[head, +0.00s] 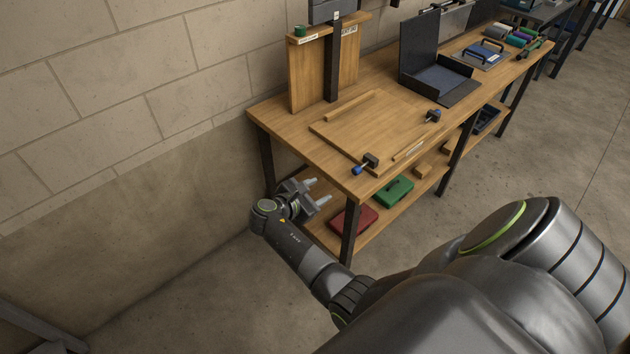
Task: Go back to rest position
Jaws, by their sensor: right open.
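My right gripper (318,191) is in the middle left of the head view, at the end of my dark grey arm, which comes in from the lower right. Its two pale fingers are apart, with nothing between them. It appears beside the left end of the wooden workbench (290,118), below the level of the top. The gap between gripper and bench is hard to judge. My left gripper is not in view.
On the bench are a wooden board with clamps (368,160), an open dark case (440,78) and a blue-topped tray (482,55). The lower shelf holds a red case (353,219) and a green case (394,191). A block wall (130,100) stands behind. Concrete floor (225,300) is clear at lower left.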

